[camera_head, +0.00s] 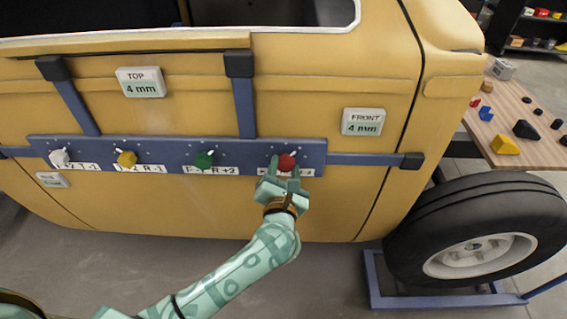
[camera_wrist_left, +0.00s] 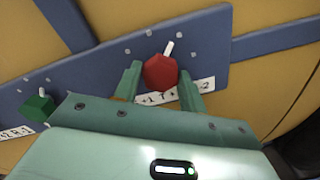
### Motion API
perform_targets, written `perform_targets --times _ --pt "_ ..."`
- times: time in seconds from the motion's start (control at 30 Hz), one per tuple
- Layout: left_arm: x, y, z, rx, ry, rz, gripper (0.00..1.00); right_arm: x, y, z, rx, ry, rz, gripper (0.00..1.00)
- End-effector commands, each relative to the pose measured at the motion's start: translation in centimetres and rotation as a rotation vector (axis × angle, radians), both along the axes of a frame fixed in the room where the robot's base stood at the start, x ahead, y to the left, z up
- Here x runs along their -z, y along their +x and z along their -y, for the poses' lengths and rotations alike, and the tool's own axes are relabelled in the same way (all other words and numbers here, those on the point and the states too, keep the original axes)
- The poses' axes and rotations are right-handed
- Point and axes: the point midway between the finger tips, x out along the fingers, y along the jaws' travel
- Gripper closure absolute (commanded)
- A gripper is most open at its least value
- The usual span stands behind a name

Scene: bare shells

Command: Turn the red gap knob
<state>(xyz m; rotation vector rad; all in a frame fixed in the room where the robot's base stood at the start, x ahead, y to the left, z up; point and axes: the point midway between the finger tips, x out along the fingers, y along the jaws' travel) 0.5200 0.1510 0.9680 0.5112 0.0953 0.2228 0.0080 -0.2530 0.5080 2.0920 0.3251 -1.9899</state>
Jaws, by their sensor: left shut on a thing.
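The red knob (camera_head: 287,162) sits at the right end of a blue panel (camera_head: 232,150) across the yellow car door. My left gripper (camera_head: 281,170) reaches it from below. In the left wrist view the red knob (camera_wrist_left: 160,72) lies between the two green fingers (camera_wrist_left: 160,85), which are shut on it. Its white pointer (camera_wrist_left: 168,48) points up and slightly right. A label below the knob is partly hidden by the fingers. My right gripper is not in view.
Green (camera_head: 204,159), yellow (camera_head: 127,158) and white (camera_head: 60,157) knobs sit left on the panel. Signs read TOP 4 mm (camera_head: 141,82) and FRONT 4 mm (camera_head: 362,122). A wheel (camera_head: 478,235) and a wooden table (camera_head: 515,120) with small blocks stand at right.

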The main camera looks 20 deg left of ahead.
Motion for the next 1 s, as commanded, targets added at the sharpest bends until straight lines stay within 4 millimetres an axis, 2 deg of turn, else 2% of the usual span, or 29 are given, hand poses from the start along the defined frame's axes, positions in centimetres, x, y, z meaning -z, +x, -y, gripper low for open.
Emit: perform_targets --times 0.23,0.77,0.8,0.83,0.87,1.0 --pt "-0.07 -0.04 0.08 0.001 0.083 -0.025 0.82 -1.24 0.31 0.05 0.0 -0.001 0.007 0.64" --pt "0.13 -0.04 0.08 0.001 0.106 -0.032 0.82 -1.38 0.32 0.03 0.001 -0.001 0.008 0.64" --pt "0.13 -0.04 0.08 0.001 0.106 -0.032 0.51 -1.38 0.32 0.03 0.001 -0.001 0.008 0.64" --pt "0.13 -0.04 0.08 0.001 0.106 -0.032 0.42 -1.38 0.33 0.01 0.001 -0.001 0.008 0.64" --pt "0.12 -0.04 0.08 0.001 0.106 -0.032 0.37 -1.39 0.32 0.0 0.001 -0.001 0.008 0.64" --pt "0.07 -0.01 0.05 0.0 0.106 -0.032 0.37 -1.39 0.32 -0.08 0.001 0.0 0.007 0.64"
